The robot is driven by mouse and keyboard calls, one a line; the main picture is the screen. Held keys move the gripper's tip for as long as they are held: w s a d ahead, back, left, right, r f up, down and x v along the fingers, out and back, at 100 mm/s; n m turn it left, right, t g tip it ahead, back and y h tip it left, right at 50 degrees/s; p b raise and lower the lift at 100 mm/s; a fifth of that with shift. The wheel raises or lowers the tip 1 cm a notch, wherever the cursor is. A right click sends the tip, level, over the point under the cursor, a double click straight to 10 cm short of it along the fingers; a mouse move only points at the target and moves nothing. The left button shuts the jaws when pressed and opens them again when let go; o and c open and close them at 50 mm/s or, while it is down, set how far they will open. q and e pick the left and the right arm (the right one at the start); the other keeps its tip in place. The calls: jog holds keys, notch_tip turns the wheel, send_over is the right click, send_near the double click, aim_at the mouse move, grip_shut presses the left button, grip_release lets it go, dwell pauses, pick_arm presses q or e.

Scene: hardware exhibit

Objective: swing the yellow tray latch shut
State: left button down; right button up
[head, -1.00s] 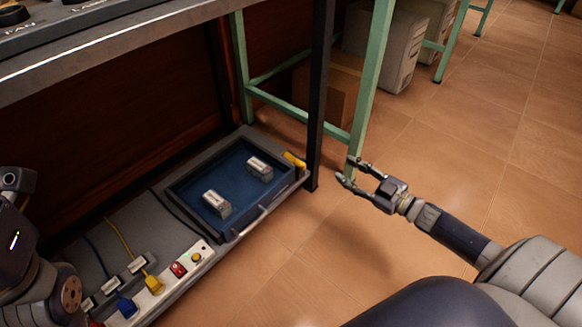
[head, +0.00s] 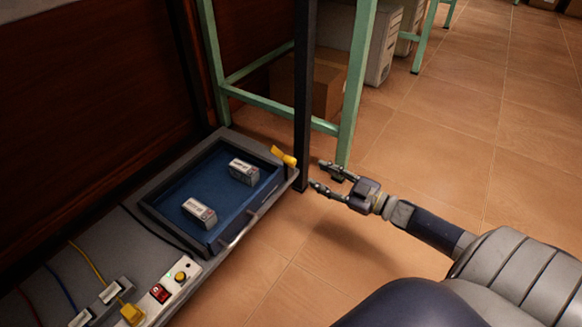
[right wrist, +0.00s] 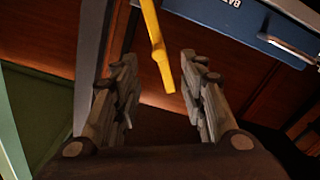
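The yellow tray latch (head: 285,157) sits at the far right corner of the blue tray (head: 222,229), beside a black post. In the right wrist view the latch (right wrist: 152,30) reaches down between the two fingers of my right gripper (right wrist: 158,58), with a gap on each side. In the head view my right gripper (head: 318,175) is open and empty, just right of the black post and pointing left toward the latch. The latch's pivot is too small to make out. My left gripper is not in view.
Two white boxes (head: 243,171) (head: 198,212) lie in the tray, which has a metal handle (head: 241,231) in front. The black post (head: 304,100) stands close between gripper and latch. A green frame (head: 352,90) is behind. The tiled floor (head: 300,265) in front is clear.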

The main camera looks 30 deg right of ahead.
aim_at(295, 165)
jog(key=b+x, duration=0.5)
jog(key=x, duration=0.4)
jog(key=shift+w+a+f+b, duration=0.1)
jog(key=shift+w+b, duration=0.1)
jog(key=shift+b, duration=0.1)
jog(key=shift+w+a, duration=0.25)
jog(key=shift+w, duration=0.3)
jog(key=shift+c, duration=0.6)
